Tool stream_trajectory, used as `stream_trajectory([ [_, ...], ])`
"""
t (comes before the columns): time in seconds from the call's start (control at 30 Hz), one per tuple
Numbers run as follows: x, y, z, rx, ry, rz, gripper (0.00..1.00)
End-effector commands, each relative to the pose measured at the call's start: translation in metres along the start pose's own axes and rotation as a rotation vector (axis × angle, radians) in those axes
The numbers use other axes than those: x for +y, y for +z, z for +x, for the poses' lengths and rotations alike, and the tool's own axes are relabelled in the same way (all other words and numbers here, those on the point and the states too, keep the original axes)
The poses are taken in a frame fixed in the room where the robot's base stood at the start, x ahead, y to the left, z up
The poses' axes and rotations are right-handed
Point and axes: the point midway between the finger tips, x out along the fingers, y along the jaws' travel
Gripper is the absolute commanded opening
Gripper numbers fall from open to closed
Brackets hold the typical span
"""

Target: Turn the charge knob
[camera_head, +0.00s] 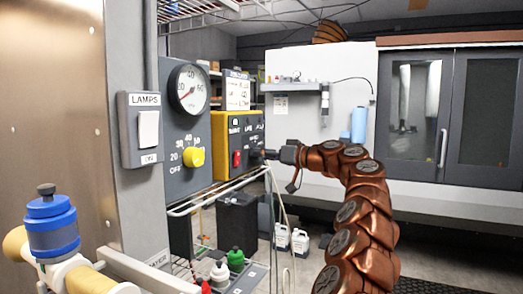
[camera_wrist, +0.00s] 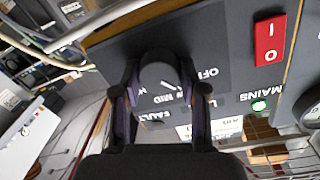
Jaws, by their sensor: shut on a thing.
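The charge knob (camera_wrist: 158,74) is a dark round knob on the grey face of a yellow-edged control box. In the wrist view a white mark shows near it, among the labels OFF, MID and FAULT. My gripper (camera_wrist: 160,88) has one finger on each side of the knob and is shut on it. In the head view my gripper (camera_head: 272,155) reaches the right part of the yellow control box (camera_head: 232,119) and hides the knob there.
A yellow knob (camera_head: 194,157), a gauge (camera_head: 188,88) and a LAMPS switch (camera_head: 148,128) are to the left. A wire rack (camera_head: 215,190) runs below the box.

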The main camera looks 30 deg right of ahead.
Motion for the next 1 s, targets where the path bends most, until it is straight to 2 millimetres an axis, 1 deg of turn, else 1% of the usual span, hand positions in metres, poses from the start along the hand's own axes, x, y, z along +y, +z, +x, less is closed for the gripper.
stream_trajectory([
  [0.03, -0.0021, -0.0023, 0.0008, -0.004, -0.004, 0.035, 0.07],
  [0.2, -0.0018, -0.0014, 0.001, -0.011, -0.005, 0.138, 0.07],
  [0.4, -0.0008, -0.0004, 0.0009, -0.015, -0.005, 0.214, 0.07],
  [0.6, -0.0001, 0.0002, 0.0007, -0.016, -0.005, 0.246, 0.07],
  [0.97, 0.0004, 0.0006, 0.0005, -0.016, -0.004, 0.25, 0.07],
  [1.0, 0.0004, 0.0006, 0.0005, -0.016, -0.004, 0.25, 0.43],
])
